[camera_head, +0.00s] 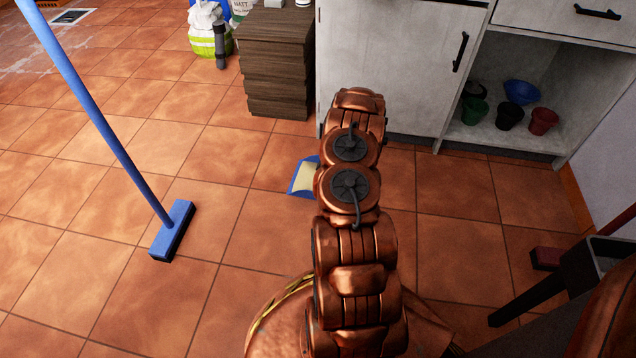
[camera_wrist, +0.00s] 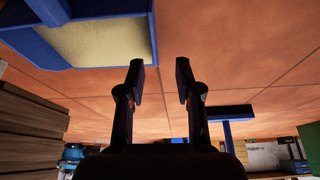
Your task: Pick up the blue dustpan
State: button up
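The blue dustpan (camera_head: 303,178) lies on the tiled floor in the head view, just left of my arm, which hides its right part. A pale yellow area shows on its inside. In the wrist view the dustpan (camera_wrist: 95,38) is large at the upper left, with a blue rim. My gripper (camera_wrist: 160,68) is open and empty in the wrist view, its two dark fingers apart, to the right of the dustpan and not visibly touching it. In the head view my gripper is hidden by the arm.
A blue broom (camera_head: 172,232) stands on the floor at left. A dark wooden drawer unit (camera_head: 278,65) and a white cabinet (camera_head: 385,60) stand behind. Several small pots (camera_head: 510,116) sit on the open shelf. A dark frame (camera_head: 595,268) is at lower right. The left floor is mostly clear.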

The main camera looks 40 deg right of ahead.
jog(key=shift+b+x, duration=0.4)
jog(key=shift+x, duration=1.1)
jog(key=x, duration=0.1)
jog(key=b+x, duration=0.2)
jog(key=x, duration=0.1)
jog(key=shift+w+d, duration=0.2)
jog(key=shift+d, duration=0.2)
jog(key=shift+w+a+f, duration=0.15)
jog(key=shift+w+f, duration=0.05)
jog(key=shift+f, duration=0.15)
grip_shut()
